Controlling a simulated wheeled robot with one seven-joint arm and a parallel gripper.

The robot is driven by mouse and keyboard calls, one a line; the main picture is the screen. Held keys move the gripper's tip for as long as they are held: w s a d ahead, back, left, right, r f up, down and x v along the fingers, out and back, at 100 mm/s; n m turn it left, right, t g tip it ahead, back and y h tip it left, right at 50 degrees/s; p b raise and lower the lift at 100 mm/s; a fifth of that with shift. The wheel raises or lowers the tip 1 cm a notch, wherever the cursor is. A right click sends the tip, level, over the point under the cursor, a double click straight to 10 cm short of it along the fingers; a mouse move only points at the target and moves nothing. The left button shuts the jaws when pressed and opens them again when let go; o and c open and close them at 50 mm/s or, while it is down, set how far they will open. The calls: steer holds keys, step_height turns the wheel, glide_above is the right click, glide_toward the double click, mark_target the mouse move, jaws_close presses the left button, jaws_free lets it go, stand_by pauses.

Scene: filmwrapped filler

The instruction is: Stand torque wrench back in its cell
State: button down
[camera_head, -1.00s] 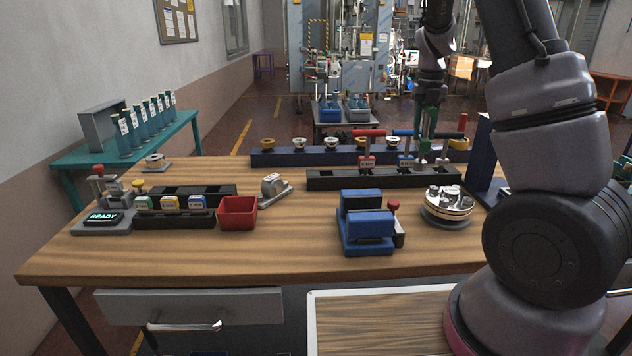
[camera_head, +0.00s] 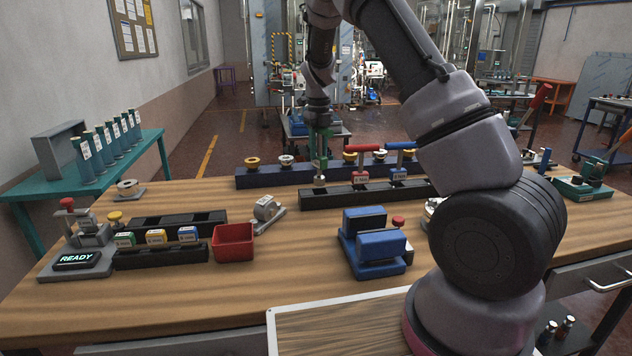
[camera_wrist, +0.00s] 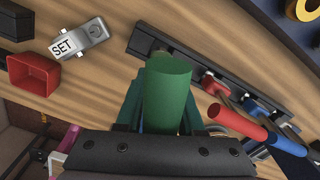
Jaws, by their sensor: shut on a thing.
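My gripper (camera_head: 320,138) is shut on the torque wrench with a green handle (camera_wrist: 167,92) and holds it about upright. Its silver lower end (camera_head: 319,181) is over or just behind the left end of the black rack (camera_head: 335,201); I cannot tell whether it touches. A red-handled wrench (camera_head: 361,176) and a blue-handled wrench (camera_head: 399,163) stand in the rack to the right. In the wrist view, the rack (camera_wrist: 178,52) shows past the green handle, with dark open cells at its left end.
A long dark blue rack (camera_head: 262,178) with several round pieces lies behind the black rack. In front are a red bin (camera_head: 233,243), a grey SET block (camera_head: 266,208) and a blue fixture (camera_head: 374,256).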

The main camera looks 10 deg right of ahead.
mark_target(319, 168)
steer(key=shift+f, duration=3.2)
steer(key=c, duration=0.5)
jaws_free()
steer(key=shift+f, duration=0.15)
